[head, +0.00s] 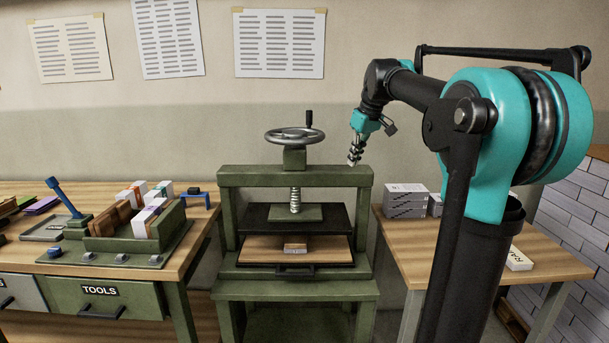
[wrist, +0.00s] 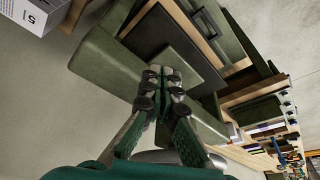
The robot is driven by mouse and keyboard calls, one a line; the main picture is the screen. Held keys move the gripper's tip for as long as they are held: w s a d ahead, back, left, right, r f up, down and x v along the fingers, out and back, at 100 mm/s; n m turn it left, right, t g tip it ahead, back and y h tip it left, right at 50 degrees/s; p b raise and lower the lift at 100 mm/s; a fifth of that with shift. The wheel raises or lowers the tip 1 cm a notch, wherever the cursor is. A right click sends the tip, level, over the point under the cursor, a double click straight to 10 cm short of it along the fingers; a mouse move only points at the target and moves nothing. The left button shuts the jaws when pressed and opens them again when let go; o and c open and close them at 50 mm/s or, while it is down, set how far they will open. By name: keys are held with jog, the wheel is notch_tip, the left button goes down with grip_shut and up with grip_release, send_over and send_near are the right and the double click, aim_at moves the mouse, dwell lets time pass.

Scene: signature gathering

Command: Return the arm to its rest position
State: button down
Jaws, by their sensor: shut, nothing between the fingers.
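My gripper (head: 354,157) hangs in the air at the right end of the green press's top beam in the head view, its fingers shut and empty. In the wrist view my gripper (wrist: 163,74) shows its fingertips together, with the press below and beyond. My arm reaches in from the right side of the head view, its elbow bent high. The green press (head: 295,176) stands in the middle, with a handwheel (head: 294,136) on top. A small grey block (head: 295,249) lies on the wooden board (head: 255,250) in the press.
A left bench (head: 195,236) carries a green rack (head: 130,243) with several white and brown blocks. A right table (head: 395,226) bears stacked grey boxes (head: 405,200). A white labelled block (head: 518,259) lies farther right, partly behind my arm.

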jog(key=s+d+f+m+h, duration=0.1)
jog(key=s+d+f+m, duration=0.1)
jog(key=s+f, duration=1.2)
jog(key=s+d+f+m+t+h, duration=0.1)
jog(key=s+f+m, duration=0.3)
jog(key=s+f, duration=1.1)
notch_tip(320, 180, down, 6)
jog(key=shift+s+d+f+m, duration=0.15)
jog(key=shift+s+d+m, duration=0.05)
jog(key=shift+d+m, duration=0.25)
jog(key=c, duration=2.2)
grip_release()
